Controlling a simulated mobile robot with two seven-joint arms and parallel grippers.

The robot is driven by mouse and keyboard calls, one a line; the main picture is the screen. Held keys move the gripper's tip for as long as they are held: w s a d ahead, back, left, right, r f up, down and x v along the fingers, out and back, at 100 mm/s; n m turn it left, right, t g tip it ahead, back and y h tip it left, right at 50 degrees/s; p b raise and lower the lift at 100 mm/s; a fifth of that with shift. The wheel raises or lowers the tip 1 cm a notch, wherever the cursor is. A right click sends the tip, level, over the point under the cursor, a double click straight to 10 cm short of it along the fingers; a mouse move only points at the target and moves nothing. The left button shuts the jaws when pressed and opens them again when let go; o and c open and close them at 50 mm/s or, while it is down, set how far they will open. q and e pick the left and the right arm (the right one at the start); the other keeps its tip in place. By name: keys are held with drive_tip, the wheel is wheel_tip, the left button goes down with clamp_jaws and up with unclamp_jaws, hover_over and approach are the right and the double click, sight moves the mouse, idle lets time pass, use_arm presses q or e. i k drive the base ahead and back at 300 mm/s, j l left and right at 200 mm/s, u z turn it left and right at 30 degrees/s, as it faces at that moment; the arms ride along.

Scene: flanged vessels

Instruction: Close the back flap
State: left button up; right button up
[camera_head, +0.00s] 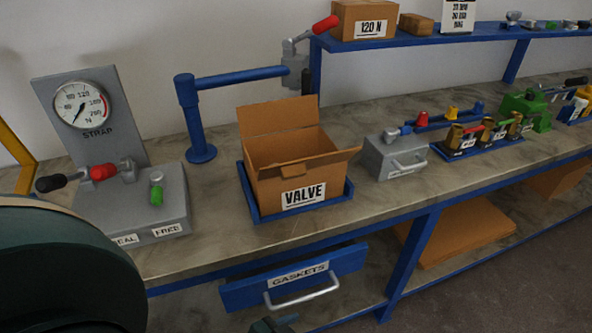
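A brown cardboard box (270,185) with a VALVE label sits in a shallow blue tray (350,190) on the bench. Its back flap (277,118) stands up, leaning slightly backward, so it is open. A side flap (335,160) sticks outward at the right. The top of the box is open and its inner walls show; the bottom is hidden. A dark rounded part of my arm fills the lower left corner. I see neither gripper clearly, and nothing touches the box. A small dark piece at the bottom edge is too cut off to identify.
A gauge stand (95,140) with levers is left of the box. A blue post with a horizontal arm (240,78) stands behind it. A grey block (390,155) with a handle is to the right. A GASKETS drawer (295,277) sticks out below the bench.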

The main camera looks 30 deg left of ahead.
sight(268, 117)
drive_tip(key=l+u, duration=0.1)
drive_tip(key=u, duration=0.6)
drive_tip(key=k+l+u, duration=0.1)
drive_tip(key=u, duration=0.25)
